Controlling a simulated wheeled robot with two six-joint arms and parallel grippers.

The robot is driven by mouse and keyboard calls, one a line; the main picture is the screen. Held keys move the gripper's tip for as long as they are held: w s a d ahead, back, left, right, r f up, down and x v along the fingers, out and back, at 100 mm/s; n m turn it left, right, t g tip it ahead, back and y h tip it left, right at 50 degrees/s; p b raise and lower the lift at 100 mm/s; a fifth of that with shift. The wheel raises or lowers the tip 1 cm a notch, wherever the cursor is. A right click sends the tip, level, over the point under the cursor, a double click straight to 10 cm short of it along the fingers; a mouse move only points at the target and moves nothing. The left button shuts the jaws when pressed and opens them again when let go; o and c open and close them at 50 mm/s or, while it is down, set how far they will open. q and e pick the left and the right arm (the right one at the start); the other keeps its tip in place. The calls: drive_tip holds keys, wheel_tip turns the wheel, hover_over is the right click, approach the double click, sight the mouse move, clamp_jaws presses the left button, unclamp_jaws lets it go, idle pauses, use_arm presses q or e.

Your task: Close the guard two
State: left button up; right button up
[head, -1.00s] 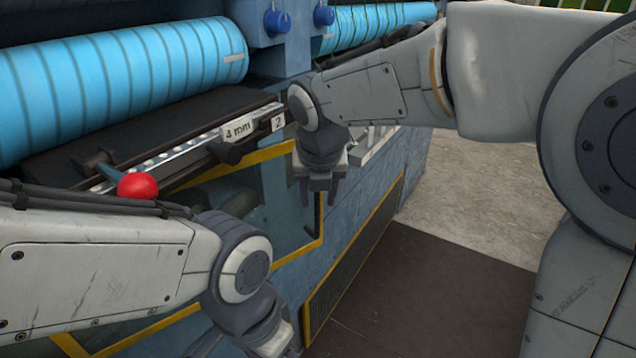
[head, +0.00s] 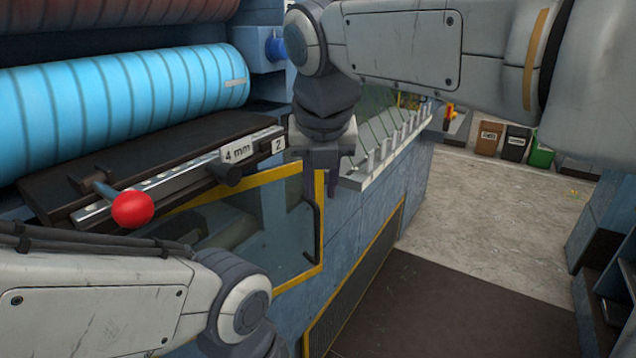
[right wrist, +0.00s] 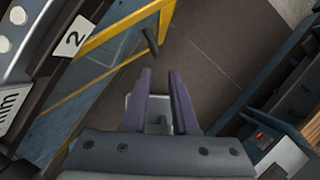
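Guard two (head: 235,222) is a clear panel with a yellow frame on the blue machine, below the plate marked 2 (head: 278,146). A dark handle (head: 317,222) sits at its right edge. I cannot tell how far the guard stands open. In the right wrist view the yellow frame (right wrist: 108,36) runs at upper left, and the dark handle (right wrist: 152,41) lies ahead of the fingers. My right gripper (head: 334,192) hangs above and right of the handle, apart from it; its fingers (right wrist: 161,74) are open and empty. My left forearm shows at lower left, its fingers out of view.
A red ball knob (head: 132,209) on a lever sticks out by the 4 mm scale (head: 237,153). A blue ribbed roller (head: 120,98) lies behind. A rack (head: 385,158) stands right of my right gripper. The floor (head: 480,220) at right is open; bins (head: 515,143) stand at the back.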

drive_tip(key=w+d+t, duration=0.1)
drive_tip(key=w+d, duration=0.1)
drive_tip(key=d, duration=0.1)
drive_tip(key=w+d+f+t+h, duration=0.1)
drive_tip(key=w+d, duration=0.2)
drive_tip(key=w+d+m+t+h, duration=0.1)
drive_tip(key=w+d+t, duration=0.1)
drive_tip(key=w+d, duration=0.1)
drive_tip(key=shift+d+f+b, duration=0.4)
drive_tip(key=shift+d, duration=0.1)
clamp_jaws()
drive_tip(key=n+y+b, duration=0.1)
drive_tip(key=n+y, duration=0.6)
drive_tip(key=n, duration=0.1)
approach(321, 269)
drive_tip(key=shift+g, duration=0.4)
drive_tip(key=x, duration=0.2)
drive_tip(key=b+x, duration=0.1)
drive_tip(key=x, duration=0.1)
drive_tip(key=shift+w, duration=0.45)
drive_tip(key=shift+w+a+f, duration=0.1)
drive_tip(key=shift+w+a, duration=0.1)
drive_tip(key=shift+w, duration=0.25)
